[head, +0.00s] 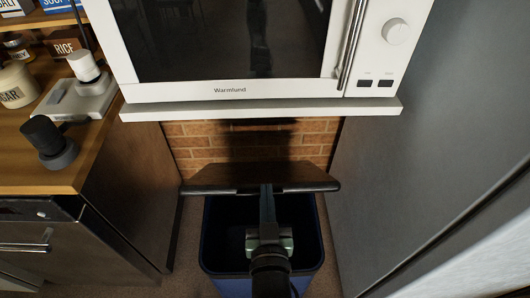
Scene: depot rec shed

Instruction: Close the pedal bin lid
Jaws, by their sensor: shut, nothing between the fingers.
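The pedal bin (316,246) stands on the floor below the microwave, a blue body with a dark open interior. Its dark brown lid (230,178) is raised at the back, tilted up near the brick wall. My gripper (267,190) reaches over the bin opening from the front, and its fingers point toward the lid. The fingers are shut and empty. The tips overlap the lid's edge in the picture; I cannot tell whether they touch it. My arm hides part of the bin's opening and front.
A white microwave (230,91) sits on a shelf (260,110) directly above the lid. A wooden counter (90,140) with jars and a scale stands to the left. A grey metal panel (410,170) closes off the right side. The gap between them is narrow.

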